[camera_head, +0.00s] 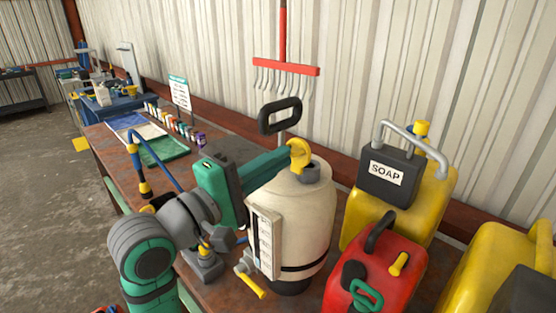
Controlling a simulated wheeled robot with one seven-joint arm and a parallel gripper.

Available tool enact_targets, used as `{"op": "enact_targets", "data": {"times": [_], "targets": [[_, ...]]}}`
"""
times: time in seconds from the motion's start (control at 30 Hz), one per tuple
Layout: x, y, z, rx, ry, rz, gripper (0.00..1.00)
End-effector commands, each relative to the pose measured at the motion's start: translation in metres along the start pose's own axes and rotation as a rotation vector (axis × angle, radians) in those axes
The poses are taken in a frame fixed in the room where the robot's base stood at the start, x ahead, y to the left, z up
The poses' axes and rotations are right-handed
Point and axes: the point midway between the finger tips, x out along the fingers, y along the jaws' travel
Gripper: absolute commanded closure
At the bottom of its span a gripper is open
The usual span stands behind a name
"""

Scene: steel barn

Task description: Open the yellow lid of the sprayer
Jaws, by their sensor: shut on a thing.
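The sprayer (308,225) is a cream tank standing upright on the workbench, with a black loop pump handle (280,115) above it. Its yellow lid (299,154) is at the top, tilted up beside a dark grey neck (312,172). My gripper (286,156) reaches in from the left with its green fingers at the lid. It is shut on the lid; the fingertips are partly hidden behind the lid and the tank top. A white label panel and a yellow lever (249,285) are on the tank's front left.
A corrugated wall with a red rake (285,67) is behind.

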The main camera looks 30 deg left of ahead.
Motion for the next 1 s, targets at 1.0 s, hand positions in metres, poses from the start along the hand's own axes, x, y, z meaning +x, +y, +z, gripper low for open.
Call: {"op": "enact_targets", "data": {"times": [1.0], "targets": [[-0.076,-0.001,0.0,-0.002,0.0,-0.002,0.74]]}}
